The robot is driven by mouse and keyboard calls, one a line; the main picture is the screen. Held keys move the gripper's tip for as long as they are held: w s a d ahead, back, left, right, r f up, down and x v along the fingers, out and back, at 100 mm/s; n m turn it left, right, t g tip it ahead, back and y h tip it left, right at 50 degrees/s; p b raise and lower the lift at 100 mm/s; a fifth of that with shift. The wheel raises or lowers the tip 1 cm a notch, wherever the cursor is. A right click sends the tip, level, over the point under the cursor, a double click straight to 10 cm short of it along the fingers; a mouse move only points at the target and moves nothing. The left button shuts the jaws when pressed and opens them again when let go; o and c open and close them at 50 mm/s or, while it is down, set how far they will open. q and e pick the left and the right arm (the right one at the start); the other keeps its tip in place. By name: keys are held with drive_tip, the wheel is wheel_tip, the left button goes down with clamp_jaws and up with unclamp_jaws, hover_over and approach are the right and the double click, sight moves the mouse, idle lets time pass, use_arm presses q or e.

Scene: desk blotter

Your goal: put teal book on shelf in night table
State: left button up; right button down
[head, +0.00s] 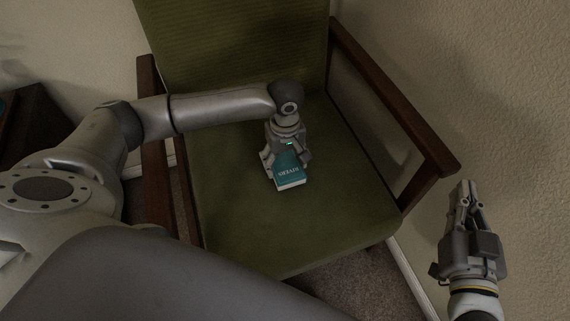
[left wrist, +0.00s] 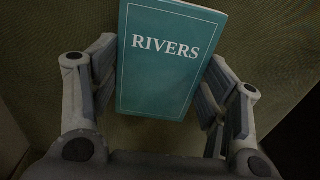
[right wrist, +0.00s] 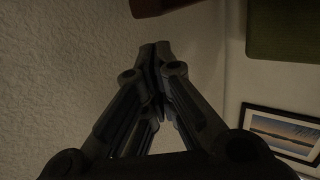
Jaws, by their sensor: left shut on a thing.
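The teal book (head: 288,174), titled RIVERS, is at the seat of the green armchair. My left gripper (head: 285,158) is over it and shut on it, with one finger on each side. I cannot tell whether the book touches the seat. A dark wooden piece of furniture (head: 36,120) at the left edge may be the night table; no shelf shows. My right gripper (head: 463,192) is shut and empty, right of the chair.
The green armchair (head: 240,230) has wooden armrests, the right one (head: 395,95) between the seat and the wall. A textured wall (head: 500,90) lies close to my right gripper. A framed picture (right wrist: 285,130) shows in the right wrist view. Carpet (head: 365,285) shows below the chair.

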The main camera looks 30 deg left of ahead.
use_arm(q)
drive_tip(key=shift+f, duration=0.55)
use_arm(e)
drive_tip(key=r, duration=0.1)
drive_tip(key=r+t, duration=0.1)
drive_tip(key=r, duration=0.1)
drive_tip(key=shift+w+a+r+t+y, duration=0.1)
drive_tip(key=shift+a+r+t+y, duration=0.2)
drive_tip(key=shift+t+y, duration=0.1)
drive_tip(key=shift+f, duration=0.15)
use_arm(q)
drive_tip(key=shift+f, duration=0.1)
drive_tip(key=o, duration=1.1)
use_arm(e)
drive_tip(key=shift+f+g, duration=0.3)
drive_tip(key=shift+f, duration=0.05)
drive_tip(key=shift+d, duration=0.1)
